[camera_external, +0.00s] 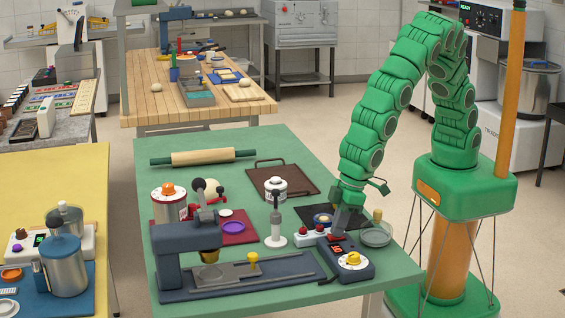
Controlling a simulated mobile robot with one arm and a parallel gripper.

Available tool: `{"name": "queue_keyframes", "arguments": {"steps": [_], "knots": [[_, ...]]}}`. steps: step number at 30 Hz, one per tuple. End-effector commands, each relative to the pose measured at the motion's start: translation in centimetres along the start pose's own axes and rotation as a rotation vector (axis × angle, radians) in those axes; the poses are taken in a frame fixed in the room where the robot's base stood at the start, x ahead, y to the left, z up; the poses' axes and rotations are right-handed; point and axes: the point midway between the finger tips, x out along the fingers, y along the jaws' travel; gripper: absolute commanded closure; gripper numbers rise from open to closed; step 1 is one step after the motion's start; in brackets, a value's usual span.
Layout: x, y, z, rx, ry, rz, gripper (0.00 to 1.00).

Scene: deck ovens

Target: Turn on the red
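A small white strip with red buttons or switches (308,237) lies on the green table near its front right. My gripper (340,224) points down just above and behind these two, close to the right end of the strip. The fingertips are small and partly merge with the things behind them, so I cannot tell whether they touch anything or are open. Which switch is on cannot be made out.
The table's back right is clear.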

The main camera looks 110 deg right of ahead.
Motion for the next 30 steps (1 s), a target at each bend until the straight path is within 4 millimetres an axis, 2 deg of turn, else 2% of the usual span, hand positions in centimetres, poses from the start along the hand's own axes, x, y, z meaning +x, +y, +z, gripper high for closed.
{"name": "queue_keyframes", "arguments": {"steps": [1, 17, 23, 30], "knots": [[1.1, 0.5, 1.7, -0.001, -0.037, 0.020, 1.00], [1.1, 0.7, 1.8, -0.002, -0.037, 0.022, 1.00], [-0.5, 0.6, 1.8, -0.001, -0.030, 0.018, 1.00], [-3.9, 0.2, 1.7, -0.001, -0.014, 0.007, 1.00]]}}
